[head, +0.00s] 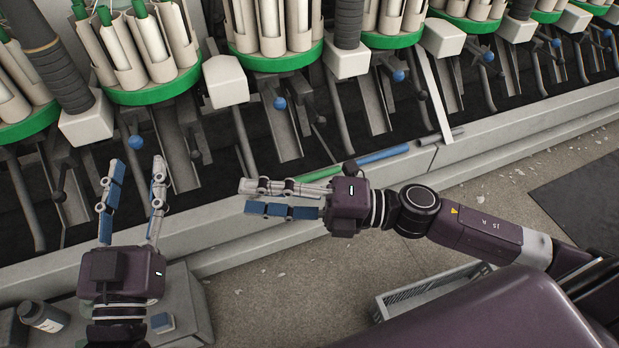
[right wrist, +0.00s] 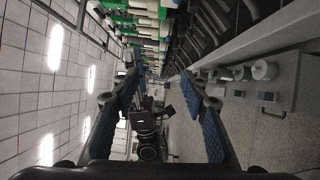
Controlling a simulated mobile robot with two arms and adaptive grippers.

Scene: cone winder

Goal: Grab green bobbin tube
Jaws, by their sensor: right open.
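A green bobbin tube (head: 320,174) lies on the machine's pale front ledge in the head view, left of a blue tube (head: 383,156) and a grey tube (head: 452,135). My right gripper (head: 248,197) is in front of the ledge, pointing left, its body just below the green tube in the picture. It is open and empty; its padded fingers also stand apart in the right wrist view (right wrist: 158,76). My left gripper (head: 138,165) is further left, pointing toward the machine, open and empty. I cannot make out the green tube in the right wrist view.
Round green-based magazines (head: 275,60) with pale tubes line the machine; some at the left hold green-tipped tubes. Levers with blue knobs (head: 279,103) stick out above the ledge. A grey box with a bottle (head: 42,316) stands front left. A pale crate (head: 395,300) is on the floor.

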